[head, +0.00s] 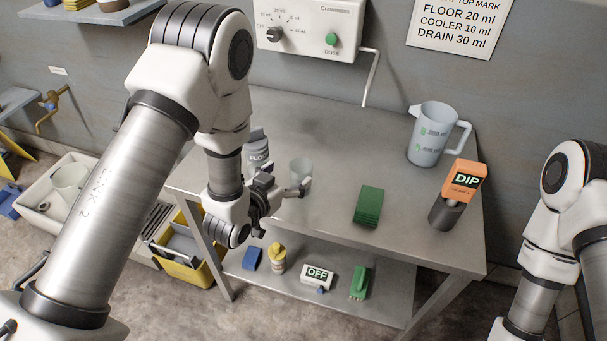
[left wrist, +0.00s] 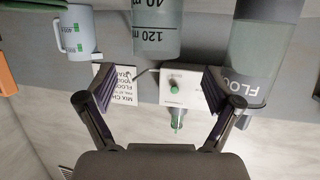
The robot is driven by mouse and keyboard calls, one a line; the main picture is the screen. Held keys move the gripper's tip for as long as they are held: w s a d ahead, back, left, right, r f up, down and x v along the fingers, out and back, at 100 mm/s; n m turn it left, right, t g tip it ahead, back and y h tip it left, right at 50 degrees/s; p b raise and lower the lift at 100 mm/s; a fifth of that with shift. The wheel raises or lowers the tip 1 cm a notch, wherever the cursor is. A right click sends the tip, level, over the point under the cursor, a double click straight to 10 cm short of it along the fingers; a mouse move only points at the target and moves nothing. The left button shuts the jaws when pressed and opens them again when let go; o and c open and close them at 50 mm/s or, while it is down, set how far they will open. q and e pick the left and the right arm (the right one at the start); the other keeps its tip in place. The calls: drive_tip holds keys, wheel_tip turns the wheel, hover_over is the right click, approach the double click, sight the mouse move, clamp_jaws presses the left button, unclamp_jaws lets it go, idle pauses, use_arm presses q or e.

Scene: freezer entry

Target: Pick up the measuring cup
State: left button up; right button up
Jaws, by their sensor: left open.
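The measuring cup (head: 301,169) is a small clear cup standing on the left part of the steel table (head: 330,130). In the left wrist view, which is upside down, the measuring cup (left wrist: 157,28) shows ml marks and lies beyond the fingers, centred between them. My left gripper (head: 284,184) is beside the cup at the table's front left, its fingers pointing toward it. The same gripper (left wrist: 158,92) is open with nothing between its pads. One finger partly overlaps the cup in the head view. My right arm shows at the right edge; its gripper is out of view.
A FLOOR bottle (head: 257,152) stands close left of the cup. The table's middle is clear. A lower shelf (head: 320,302) holds several small items.

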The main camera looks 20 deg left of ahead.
sight(306, 162)
use_arm(q)
drive_tip(key=p+x, duration=0.1)
drive_tip(key=x, duration=0.2)
drive_tip(key=d+p+x, duration=0.1)
drive_tip(key=x, duration=0.2)
drive_tip(key=shift+s+r, duration=0.1)
drive_tip(key=shift+s, duration=0.05)
drive_tip(key=shift+w+a, duration=0.1)
drive_tip(key=shift+w, duration=0.15)
drive_tip(key=shift+s+a, duration=0.25)
drive_tip(key=c, duration=1.1)
drive_tip(key=shift+w+d, duration=0.1)
drive_tip(key=shift+d, duration=0.05)
use_arm(e)
drive_tip(key=shift+w+d+r, duration=0.15)
drive_tip(key=shift+r, duration=0.35)
drive_tip(key=shift+w+d+r, duration=0.15)
drive_tip(key=shift+r, duration=0.35)
